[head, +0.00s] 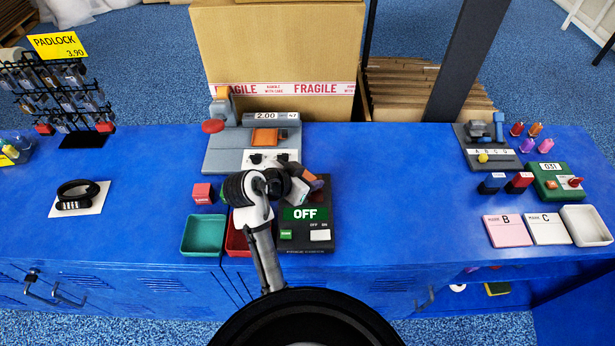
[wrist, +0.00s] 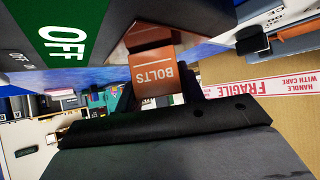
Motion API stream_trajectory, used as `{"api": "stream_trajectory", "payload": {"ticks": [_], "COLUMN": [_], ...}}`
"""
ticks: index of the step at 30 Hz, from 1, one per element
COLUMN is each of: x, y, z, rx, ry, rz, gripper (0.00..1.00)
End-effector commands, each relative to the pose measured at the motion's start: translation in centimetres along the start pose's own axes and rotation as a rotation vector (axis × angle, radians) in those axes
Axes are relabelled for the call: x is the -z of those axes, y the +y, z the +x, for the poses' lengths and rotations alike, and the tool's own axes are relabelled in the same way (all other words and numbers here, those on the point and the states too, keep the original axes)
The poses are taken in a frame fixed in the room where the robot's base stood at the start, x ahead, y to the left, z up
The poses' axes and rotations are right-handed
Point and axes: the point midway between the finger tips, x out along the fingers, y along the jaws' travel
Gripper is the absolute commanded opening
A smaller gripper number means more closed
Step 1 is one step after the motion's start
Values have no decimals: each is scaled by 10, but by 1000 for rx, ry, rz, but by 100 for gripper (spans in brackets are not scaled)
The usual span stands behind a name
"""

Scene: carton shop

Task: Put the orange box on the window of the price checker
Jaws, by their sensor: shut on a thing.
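The orange box (wrist: 155,68), lettered BOLTS, shows upside down in the wrist view between the fingers of my gripper (wrist: 150,85). In the head view my gripper (head: 305,188) is shut on the box, mostly hidden, above the back part of the price checker. The price checker (head: 328,246) is a dark panel with a green display reading OFF and a green and a white button at its front. Its green display also shows in the wrist view (wrist: 65,40). Its window is not clearly visible; my gripper and arm cover part of the panel's back.
A teal tray (head: 203,251) and a red tray (head: 236,243) lie left of the checker, with a red box (head: 202,193) behind. A grey machine (head: 228,150) stands behind, before a large carton (head: 280,45).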

Motion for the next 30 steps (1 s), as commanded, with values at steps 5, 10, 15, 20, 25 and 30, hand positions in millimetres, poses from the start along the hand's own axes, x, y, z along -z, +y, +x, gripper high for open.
{"api": "stream_trajectory", "payload": {"ticks": [5,10,15,20,25,30], "x": [-3,-2,-2,1,0,0], "y": [0,0,0,0,-1,-2], "z": [3,2,2,-1,-22,-60], "rx": [0,0,0,0,4,6], "ry": [1,0,0,0,2,3], "rz": [0,0,0,1,0,1], "gripper": [12,60,60,60,60,60]}}
